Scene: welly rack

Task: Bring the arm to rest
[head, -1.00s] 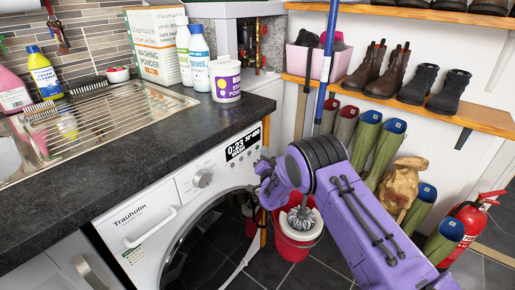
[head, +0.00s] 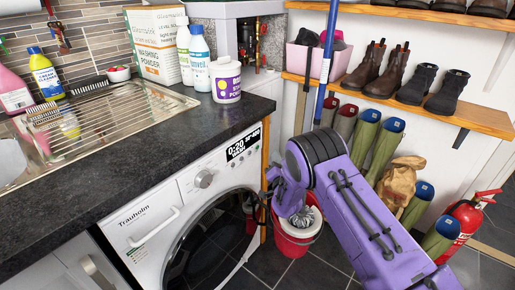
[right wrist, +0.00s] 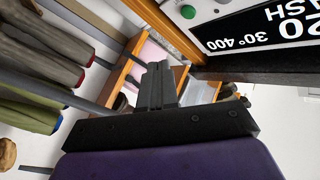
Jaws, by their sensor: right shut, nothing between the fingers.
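My right arm (head: 365,215) is purple with black joints and comes in from the lower right in the head view. My right gripper (head: 270,184) is small and partly hidden behind the arm's own links there, just right of the washing machine's front. In the right wrist view the two dark fingers (right wrist: 157,84) are together with nothing between them. My left gripper is in neither view.
The washing machine (head: 205,205) and dark worktop (head: 120,140) stand close on the left. A red bucket (head: 295,243) is below the gripper. Wellies (head: 385,150) hang under a wooden shelf (head: 470,112) holding boots. A blue pole (head: 326,75) stands behind the arm. A fire extinguisher (head: 468,220) is at right.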

